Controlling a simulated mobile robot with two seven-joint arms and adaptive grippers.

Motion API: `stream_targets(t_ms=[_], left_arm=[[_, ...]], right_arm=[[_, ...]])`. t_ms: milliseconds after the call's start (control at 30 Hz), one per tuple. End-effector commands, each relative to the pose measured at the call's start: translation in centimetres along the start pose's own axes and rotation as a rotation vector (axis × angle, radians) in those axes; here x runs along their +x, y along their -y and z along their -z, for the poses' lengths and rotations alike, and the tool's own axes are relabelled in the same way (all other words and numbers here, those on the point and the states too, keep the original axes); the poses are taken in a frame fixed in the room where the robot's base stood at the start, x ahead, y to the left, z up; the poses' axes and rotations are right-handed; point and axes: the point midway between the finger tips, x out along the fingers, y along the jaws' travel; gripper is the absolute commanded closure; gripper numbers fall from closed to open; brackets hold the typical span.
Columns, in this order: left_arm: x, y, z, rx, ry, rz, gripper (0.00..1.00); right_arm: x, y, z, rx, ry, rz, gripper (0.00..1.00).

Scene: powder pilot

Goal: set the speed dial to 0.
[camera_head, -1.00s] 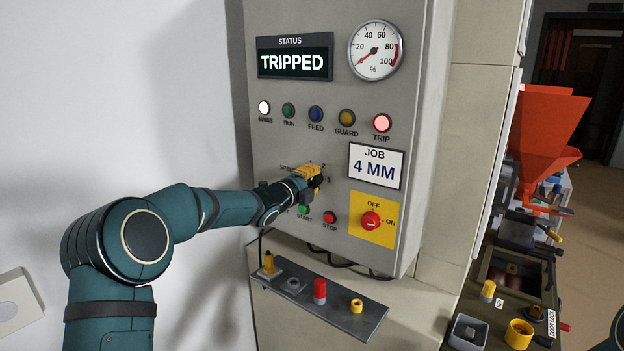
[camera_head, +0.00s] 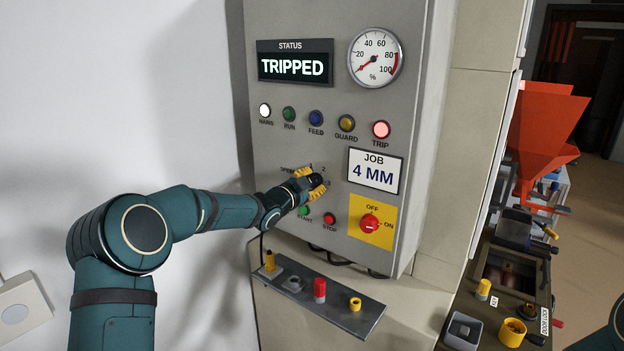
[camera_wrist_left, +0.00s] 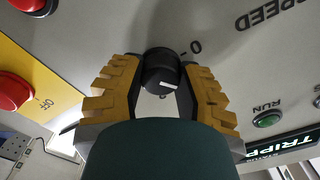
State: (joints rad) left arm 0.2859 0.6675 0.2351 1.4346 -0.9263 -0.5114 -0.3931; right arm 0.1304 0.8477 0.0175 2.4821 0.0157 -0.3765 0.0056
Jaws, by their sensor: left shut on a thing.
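The speed dial (camera_wrist_left: 160,75) is a black round knob with a short white pointer mark, on the grey control panel (camera_head: 270,165). In the left wrist view its mark lies toward the right finger, and a printed 0 stands just beyond the knob at the upper right. My left gripper (camera_wrist_left: 160,85) has its yellow fingers on both sides of the knob, shut on it.
The status display (camera_head: 295,65) reads TRIPPED and the trip lamp (camera_head: 381,129) glows red. Green start (camera_head: 304,211) and red stop (camera_head: 329,219) buttons sit just below my gripper. A red rotary switch (camera_head: 370,222) is at the lower right. A shelf (camera_head: 335,301) juts out below.

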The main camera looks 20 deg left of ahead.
Motion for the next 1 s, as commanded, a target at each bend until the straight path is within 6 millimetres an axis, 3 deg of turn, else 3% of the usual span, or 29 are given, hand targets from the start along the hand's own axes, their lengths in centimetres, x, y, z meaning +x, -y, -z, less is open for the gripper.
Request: stream_targets(t_ms=[600,1000], left_arm=[[0.0,0.3,0.3,-0.577,-0.005,0.002,1.0],[0.0,0.4,0.3,-0.84,-0.007,0.002,1.0]], right_arm=[[-3.1,1.0,0.4,0.0,0.001,0.006,0.5],[-4.1,1.3,0.5,0.0,0.001,0.008,0.5]])
